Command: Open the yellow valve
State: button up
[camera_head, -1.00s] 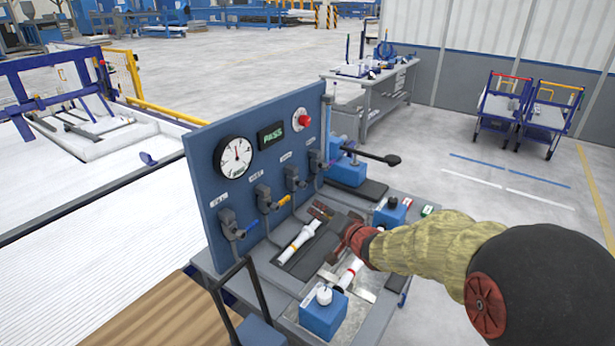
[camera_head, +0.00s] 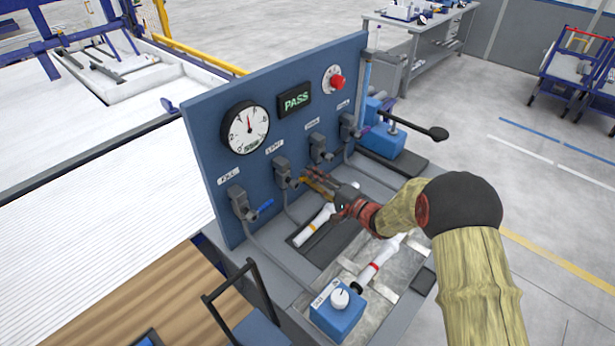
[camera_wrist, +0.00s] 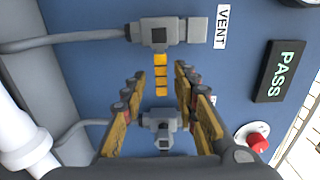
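The yellow valve handle (camera_wrist: 161,75) sticks out from a dark grey valve body (camera_wrist: 165,35) beside the VENT label in the wrist view. In the head view this valve body (camera_head: 286,172) is second from the left on the blue panel, and its handle is largely covered by my fingers. My gripper (camera_wrist: 160,73) is open, with one finger on each side of the handle. I see gaps between the fingers and the handle. My gripper also shows in the head view (camera_head: 314,181), close to the panel.
A valve with a blue handle (camera_head: 265,206) is to the left, and another valve (camera_head: 320,147) is to the right. The panel carries a gauge (camera_head: 246,127), a PASS display (camera_head: 295,98) and a red button (camera_head: 337,82). White-ended pipes (camera_head: 314,226) lie on the bench below.

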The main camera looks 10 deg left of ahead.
jog(key=shift+x, duration=1.1)
jog(key=shift+c, duration=1.2)
grip_shut()
